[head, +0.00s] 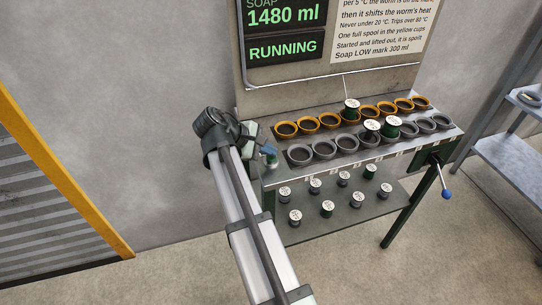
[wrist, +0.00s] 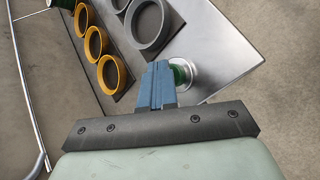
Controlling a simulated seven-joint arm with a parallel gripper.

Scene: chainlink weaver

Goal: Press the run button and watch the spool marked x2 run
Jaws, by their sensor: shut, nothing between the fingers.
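The display (head: 284,47) on the back panel reads RUNNING, with soap at 1480 ml above it. A green round part on a pale round base (wrist: 185,74), which looks like the run button, is on the bench's near left corner, partly hidden by my fingers. My gripper (wrist: 158,66) is shut and empty, its blue fingertips over or against this part; contact cannot be told. In the head view my gripper (head: 270,151) is at the bench's left end. A green spool (head: 351,107) stands at a yellow cup, with a thin line rising from it. Its marking is too small to read.
Yellow cups (head: 286,129) line the back of the bench and grey cups (head: 323,149) the front. Two spools (head: 372,127) stand in grey cups. Several spools (head: 328,208) stand on the lower shelf. A blue-knobbed lever (head: 446,194) sticks out at the right.

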